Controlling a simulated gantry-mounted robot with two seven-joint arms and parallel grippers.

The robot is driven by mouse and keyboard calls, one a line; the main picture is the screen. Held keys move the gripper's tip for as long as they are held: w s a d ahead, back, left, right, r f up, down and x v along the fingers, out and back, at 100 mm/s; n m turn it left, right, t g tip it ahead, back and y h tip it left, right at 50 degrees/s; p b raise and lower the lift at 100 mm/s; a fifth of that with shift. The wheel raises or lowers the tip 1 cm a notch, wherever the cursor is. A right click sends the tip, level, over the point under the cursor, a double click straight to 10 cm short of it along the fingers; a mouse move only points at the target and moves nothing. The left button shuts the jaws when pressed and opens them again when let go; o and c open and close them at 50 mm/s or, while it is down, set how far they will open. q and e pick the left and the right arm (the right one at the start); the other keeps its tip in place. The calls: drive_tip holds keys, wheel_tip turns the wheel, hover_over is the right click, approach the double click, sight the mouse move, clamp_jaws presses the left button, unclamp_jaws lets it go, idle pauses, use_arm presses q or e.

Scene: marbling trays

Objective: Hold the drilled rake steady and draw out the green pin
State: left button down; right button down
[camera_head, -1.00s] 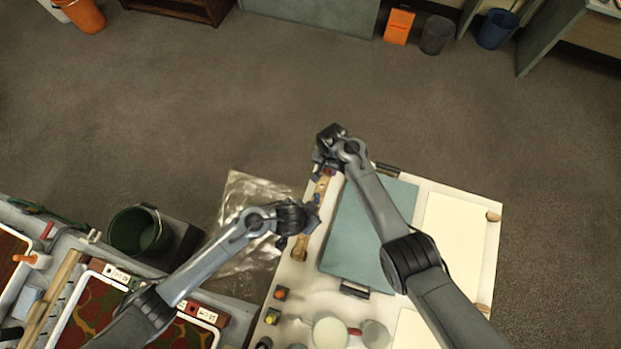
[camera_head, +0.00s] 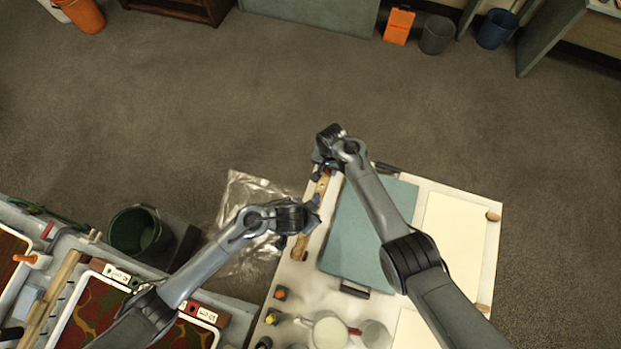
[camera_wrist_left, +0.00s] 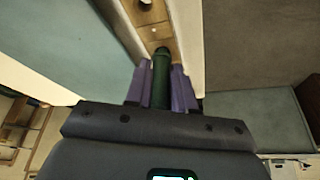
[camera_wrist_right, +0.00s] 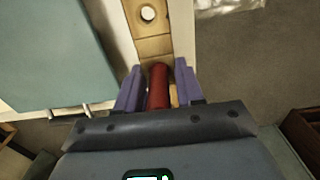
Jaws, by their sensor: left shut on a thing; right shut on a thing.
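The drilled rake is a pale wooden bar with holes (camera_wrist_right: 150,20), lying along the left edge of the white table; in the head view its near end (camera_head: 299,250) shows below my left gripper. My left gripper (camera_head: 312,216) is shut on the green pin (camera_wrist_left: 161,80), which sits between its purple fingers over the bar. How deep the pin sits in its hole is hidden.
A blue-green board (camera_head: 350,235) lies right of the rake, with a cream sheet (camera_head: 450,235) beyond it. Small orange and yellow items, a white pot (camera_head: 329,333) and a grey cup stand at the near edge. Clear plastic sheeting (camera_head: 240,195) lies on the floor to the left.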

use_arm(q)
drive_tip(key=shift+r, duration=3.05)
use_arm(e)
drive_tip(key=c, duration=0.6)
unclamp_jaws()
drive_tip(key=shift+r, duration=0.15)
